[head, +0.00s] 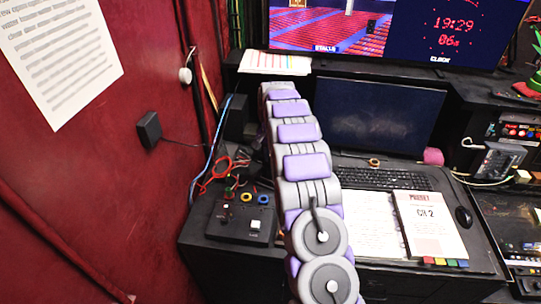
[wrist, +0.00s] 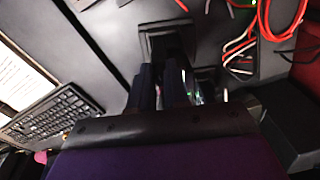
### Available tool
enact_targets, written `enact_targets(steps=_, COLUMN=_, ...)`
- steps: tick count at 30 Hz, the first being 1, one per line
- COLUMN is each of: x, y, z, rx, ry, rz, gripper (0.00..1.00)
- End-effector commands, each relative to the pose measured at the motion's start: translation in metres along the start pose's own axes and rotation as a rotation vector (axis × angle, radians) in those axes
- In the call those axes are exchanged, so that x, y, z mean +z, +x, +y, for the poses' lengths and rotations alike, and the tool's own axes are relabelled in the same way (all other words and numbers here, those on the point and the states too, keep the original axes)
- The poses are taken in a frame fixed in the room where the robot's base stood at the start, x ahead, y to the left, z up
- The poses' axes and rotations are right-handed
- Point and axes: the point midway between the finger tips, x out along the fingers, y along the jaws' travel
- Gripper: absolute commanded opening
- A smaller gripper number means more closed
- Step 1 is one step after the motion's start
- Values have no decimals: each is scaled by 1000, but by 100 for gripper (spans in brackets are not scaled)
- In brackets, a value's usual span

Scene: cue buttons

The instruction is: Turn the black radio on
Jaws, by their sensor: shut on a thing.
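My arm reaches over the desk in the head view and hides my gripper there. In the wrist view, my gripper (wrist: 166,88) points down at the desk with its two dark fingers close together. It is shut on part of a dark boxy object (wrist: 163,32), which looks like the black radio. The fingers cover most of it, and its knobs or switches cannot be made out. A small green glow shows beside the fingers.
A black control box (head: 240,218) sits at the desk's left front. Red cables (head: 214,172) lie behind it and also show in the wrist view (wrist: 277,22). A keyboard (head: 385,178), a booklet (head: 430,225) and a monitor (head: 370,115) are to the right. The red wall (head: 120,190) is close on the left.

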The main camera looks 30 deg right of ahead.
Motion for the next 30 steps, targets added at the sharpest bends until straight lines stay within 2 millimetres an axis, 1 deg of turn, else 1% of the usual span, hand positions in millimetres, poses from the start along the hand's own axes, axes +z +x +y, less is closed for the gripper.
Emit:
enact_targets(steps=1, x=0, y=0, z=0, rx=-1, ry=0, rz=1, gripper=0)
enact_targets(steps=2, x=0, y=0, z=0, rx=-1, ry=-1, rz=0, gripper=19)
enact_targets(steps=9, x=0, y=0, z=0, rx=-1, ry=-1, rz=0, gripper=42)
enact_targets(steps=17, x=0, y=-1, z=0, rx=0, ry=-1, rz=0, gripper=42)
enact_targets(steps=20, x=0, y=-7, z=0, rx=0, ry=-1, rz=0, gripper=42)
enact_targets(steps=23, x=0, y=-20, z=0, rx=0, ry=-1, rz=0, gripper=42)
enact_targets(steps=26, x=-1, y=-40, z=0, rx=-3, ry=-1, rz=4, gripper=42)
enact_targets(steps=30, x=-2, y=-72, z=-1, rx=-3, ry=-1, rz=5, gripper=42)
